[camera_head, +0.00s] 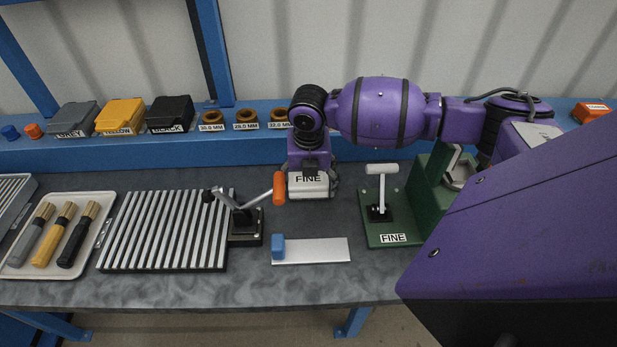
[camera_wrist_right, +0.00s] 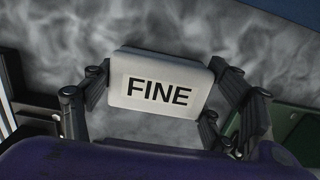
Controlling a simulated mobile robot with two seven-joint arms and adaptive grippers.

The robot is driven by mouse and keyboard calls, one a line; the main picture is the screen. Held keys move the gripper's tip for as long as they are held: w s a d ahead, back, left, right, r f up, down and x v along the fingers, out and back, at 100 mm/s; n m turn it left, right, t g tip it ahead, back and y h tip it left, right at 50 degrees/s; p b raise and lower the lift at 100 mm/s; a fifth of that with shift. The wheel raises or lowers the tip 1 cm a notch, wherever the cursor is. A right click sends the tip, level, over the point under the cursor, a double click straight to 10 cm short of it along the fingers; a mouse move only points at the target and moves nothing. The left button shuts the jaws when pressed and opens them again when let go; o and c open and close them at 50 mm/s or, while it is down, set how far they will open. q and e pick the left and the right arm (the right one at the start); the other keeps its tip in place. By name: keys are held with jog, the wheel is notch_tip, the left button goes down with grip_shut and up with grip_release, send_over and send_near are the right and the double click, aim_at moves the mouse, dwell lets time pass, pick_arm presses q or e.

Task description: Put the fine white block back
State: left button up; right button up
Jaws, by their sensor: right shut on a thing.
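The fine white block (camera_head: 309,187) bears the label FINE and is held in my right gripper (camera_head: 310,178). In the right wrist view the white block (camera_wrist_right: 160,85) sits between the two fingers of the right gripper (camera_wrist_right: 165,88), which touch its left and right ends. It is over the grey worktop, left of the green fixture (camera_head: 384,222) that is also labelled FINE. I cannot tell for sure whether the block touches the worktop. My left gripper is not in view.
An orange-handled clamp (camera_head: 246,212) beside a ribbed metal plate (camera_head: 165,232) stands close to the left of the block. A flat metal strip with a blue stop (camera_head: 315,251) lies in front. A tray (camera_head: 100,240) of brushes is at far left. Labelled blocks and rings line the blue back shelf (camera_head: 120,150).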

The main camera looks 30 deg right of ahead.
jog(key=shift+f, duration=0.15)
jog(key=o, duration=1.2)
